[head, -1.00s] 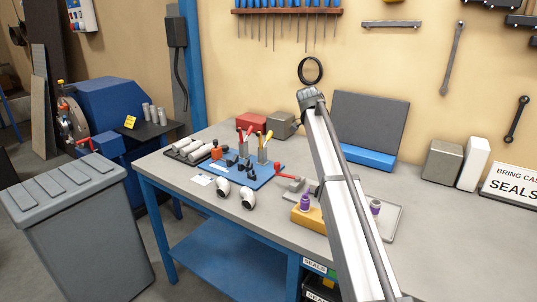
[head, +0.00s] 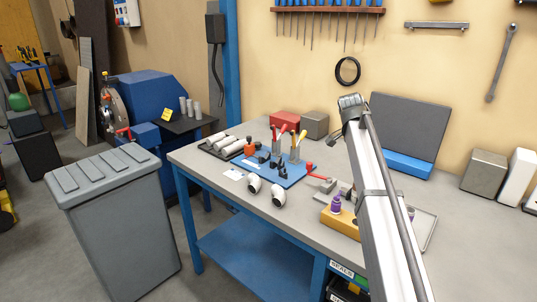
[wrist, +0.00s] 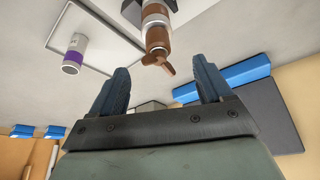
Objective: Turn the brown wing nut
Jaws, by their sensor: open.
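The brown wing nut (wrist: 158,62) shows in the wrist view at the end of a brown and silver fitting (wrist: 155,18) that comes in from the top edge. My gripper (wrist: 159,67) is open, with one blue finger to the left of the wing nut and one to the right. Gaps show on both sides, and neither finger touches it. I cannot tell whether the fingertips reach as deep as the nut. In the head view my arm stands in front of this part of the bench, and neither the wing nut nor the fingers can be made out.
A purple-banded cylinder (wrist: 75,54) stands on the tray (wrist: 110,22) beside the fitting. In the head view, a yellow block (head: 340,223) with a purple piece (head: 336,204) sits left of my arm. A blue mat (head: 272,172) with tools lies further left. Grey bench (head: 295,228) is bare in front.

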